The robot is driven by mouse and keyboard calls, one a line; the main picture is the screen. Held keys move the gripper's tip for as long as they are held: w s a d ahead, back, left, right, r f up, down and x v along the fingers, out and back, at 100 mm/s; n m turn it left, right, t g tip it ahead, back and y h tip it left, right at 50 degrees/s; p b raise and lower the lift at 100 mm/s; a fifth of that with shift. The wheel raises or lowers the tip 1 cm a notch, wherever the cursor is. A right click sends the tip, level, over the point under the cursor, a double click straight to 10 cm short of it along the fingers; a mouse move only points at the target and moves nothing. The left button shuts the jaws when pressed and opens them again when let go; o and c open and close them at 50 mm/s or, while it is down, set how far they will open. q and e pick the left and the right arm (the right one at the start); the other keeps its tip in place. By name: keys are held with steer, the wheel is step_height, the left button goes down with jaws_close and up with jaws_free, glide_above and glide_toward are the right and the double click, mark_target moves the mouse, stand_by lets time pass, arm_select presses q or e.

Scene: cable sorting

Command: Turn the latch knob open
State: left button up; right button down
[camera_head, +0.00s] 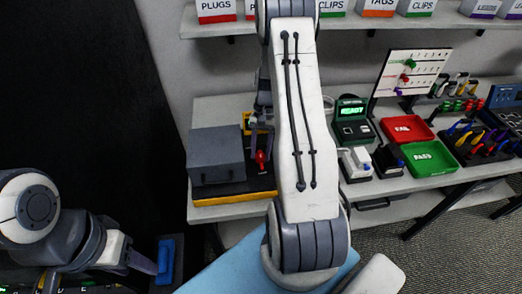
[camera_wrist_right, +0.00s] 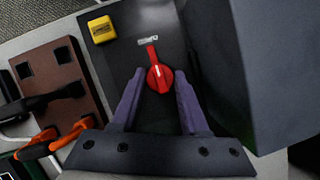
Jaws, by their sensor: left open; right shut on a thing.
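The red latch knob (camera_head: 260,160) is on a dark panel beside a grey box (camera_head: 214,150). In the right wrist view the knob (camera_wrist_right: 158,78) has a round body and a narrow handle pointing toward the top of the picture. My right gripper (camera_wrist_right: 160,80) has one purple finger on each side of the knob and is shut on it. In the head view, my right arm hides part of that gripper. My left gripper (camera_head: 146,264) is open and empty at the lower left, far from the knob.
A yellow block (camera_wrist_right: 101,29) is near the knob. The box's grey wall (camera_wrist_right: 270,70) rises close to the right finger in the wrist view. Red (camera_head: 408,128) and green (camera_head: 430,157) trays, a READY device (camera_head: 352,120) and tool racks are on the bench's right.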

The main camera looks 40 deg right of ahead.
stand_by(0.4)
steer(key=shift+c, duration=2.1)
jaws_free()
steer(key=b+v, duration=0.2)
steer(key=v, duration=0.8)
steer(key=shift+r, duration=0.3)
steer(key=a+r+n, duration=0.1)
steer(key=a, duration=0.3)
steer(key=a+r+n+h, duration=0.1)
steer(key=a+n, duration=0.1)
steer(key=a, duration=0.3)
steer(key=w+a+r+n, duration=0.1)
steer(key=a+r, duration=0.1)
steer(key=a, duration=0.2)
steer(key=shift+a+n+h, duration=0.15)
steer(key=shift+n+h, duration=0.25)
steer(key=s+a+r+n+t+h, duration=0.15)
steer(key=s+a+n, duration=0.3)
steer(key=a, duration=0.45)
steer(key=s+a+r+n, duration=0.2)
steer(key=s+a+n, duration=0.2)
steer(key=s+a, duration=0.3)
steer(key=s+a+n+t, duration=0.1)
steer(key=s+a+n, duration=0.4)
steer(key=s, duration=0.4)
steer(key=shift+f, duration=0.35)
